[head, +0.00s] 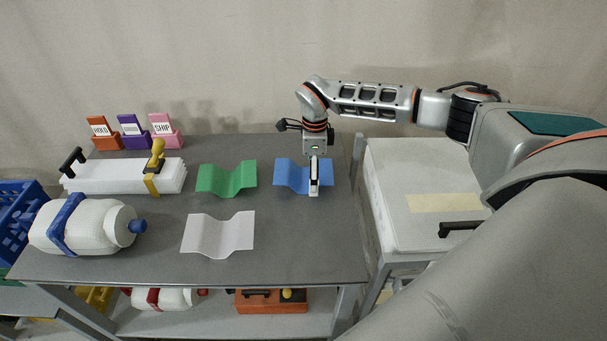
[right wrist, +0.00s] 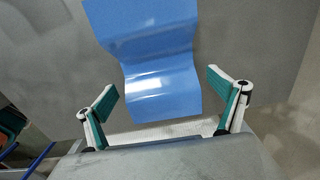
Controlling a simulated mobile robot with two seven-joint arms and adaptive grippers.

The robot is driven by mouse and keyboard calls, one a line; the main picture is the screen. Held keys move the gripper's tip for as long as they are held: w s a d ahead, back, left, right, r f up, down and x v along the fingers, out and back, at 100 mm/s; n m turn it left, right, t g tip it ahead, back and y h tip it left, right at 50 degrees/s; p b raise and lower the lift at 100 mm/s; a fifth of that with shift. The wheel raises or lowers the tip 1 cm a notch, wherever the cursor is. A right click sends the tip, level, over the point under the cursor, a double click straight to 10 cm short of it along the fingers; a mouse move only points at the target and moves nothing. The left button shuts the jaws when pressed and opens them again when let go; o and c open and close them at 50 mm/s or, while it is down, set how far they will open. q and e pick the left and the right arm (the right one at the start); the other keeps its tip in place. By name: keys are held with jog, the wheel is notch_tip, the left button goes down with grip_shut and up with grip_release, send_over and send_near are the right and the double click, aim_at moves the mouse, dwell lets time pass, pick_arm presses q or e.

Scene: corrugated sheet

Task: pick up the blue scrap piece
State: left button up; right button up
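The blue scrap piece (head: 290,174) is a wavy sheet lying on the grey table at the right of the row in the head view. In the right wrist view the blue sheet (right wrist: 155,60) fills the upper middle, with its near end between the fingers. My right gripper (head: 314,190) points down over the right part of the blue sheet. In the right wrist view the right gripper (right wrist: 165,95) is open, its fingers wide apart on either side of the sheet and not closed on it. My left gripper is not in view.
A green wavy sheet (head: 227,179) lies left of the blue one, and a white wavy sheet (head: 218,234) lies nearer. A white cabinet (head: 410,175) stands right of the table.

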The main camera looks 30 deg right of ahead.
jog(key=c, duration=1)
